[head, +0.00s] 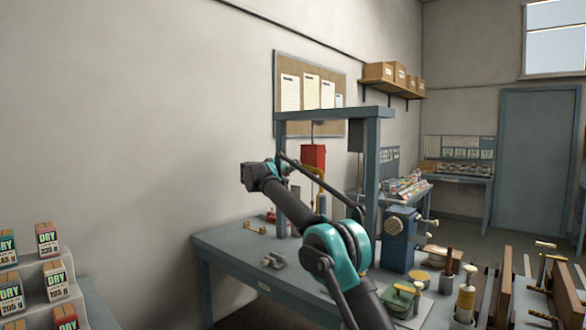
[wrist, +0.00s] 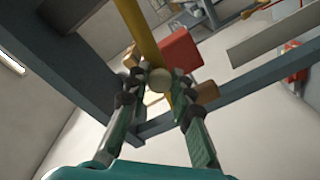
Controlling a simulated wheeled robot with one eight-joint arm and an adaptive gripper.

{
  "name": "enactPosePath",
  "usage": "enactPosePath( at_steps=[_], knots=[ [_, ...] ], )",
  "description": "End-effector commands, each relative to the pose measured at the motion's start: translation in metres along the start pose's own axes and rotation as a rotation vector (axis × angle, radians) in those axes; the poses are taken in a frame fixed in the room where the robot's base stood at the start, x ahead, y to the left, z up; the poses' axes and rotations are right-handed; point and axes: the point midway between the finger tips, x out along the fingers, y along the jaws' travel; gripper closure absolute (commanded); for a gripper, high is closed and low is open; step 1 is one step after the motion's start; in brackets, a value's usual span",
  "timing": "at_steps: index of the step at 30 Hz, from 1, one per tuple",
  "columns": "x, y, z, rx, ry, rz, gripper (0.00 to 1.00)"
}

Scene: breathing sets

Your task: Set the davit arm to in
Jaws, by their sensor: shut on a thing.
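The davit arm appears to be the yellow bar (head: 322,183) at the blue-grey frame on the workbench, beside a red block (head: 313,157). In the wrist view the yellow bar (wrist: 138,30) runs down from the top edge between my fingers. A round tan knob (wrist: 159,80) sits at the bar, between the fingertips. My gripper (wrist: 157,84) is shut on this knob, with a finger on each side. The red block (wrist: 182,50) is just right of the bar there. In the head view my arm hides much of the bar's surroundings, and my fingers are hard to make out.
The blue-grey frame (head: 372,160) stands around the work area, with posts and a top beam close to my gripper. A blue device (head: 398,240) and several small tools crowd the bench's right side. The bench's left front (head: 225,238) is mostly clear.

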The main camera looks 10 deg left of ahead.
Motion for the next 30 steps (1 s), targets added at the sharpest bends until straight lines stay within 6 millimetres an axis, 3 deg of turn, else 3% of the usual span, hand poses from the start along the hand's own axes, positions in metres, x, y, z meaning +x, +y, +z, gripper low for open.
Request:
enactPosePath(
  at_steps=[28,29,30],
  knots=[
    [0.0053,0.0030,0.0012,-0.002,-0.055,0.062,1.00],
    [0.0053,0.0031,0.0012,-0.002,-0.055,0.062,0.75],
    [0.0053,0.0032,0.0010,-0.002,-0.055,0.062,0.70]
  ],
)
